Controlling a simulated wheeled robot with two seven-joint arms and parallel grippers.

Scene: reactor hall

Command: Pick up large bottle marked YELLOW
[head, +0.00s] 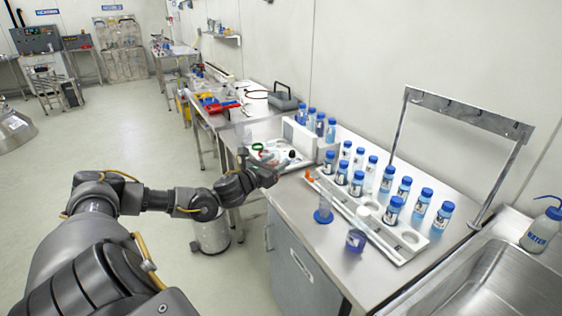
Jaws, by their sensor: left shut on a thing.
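My left gripper (268,174) is at the left edge of the steel bench (318,252), beside a white tray (270,153) of small items. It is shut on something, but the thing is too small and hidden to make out. Several blue-capped bottles of blue liquid stand in a white rack (409,240), among them a front bottle (393,211) and a right bottle (442,218). Their labels are too small to read, and I cannot pick out a bottle marked YELLOW. My right gripper is not in view.
A metal frame (468,112) rises behind the rack. A sink (500,285) and a wash bottle (543,230) are at right.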

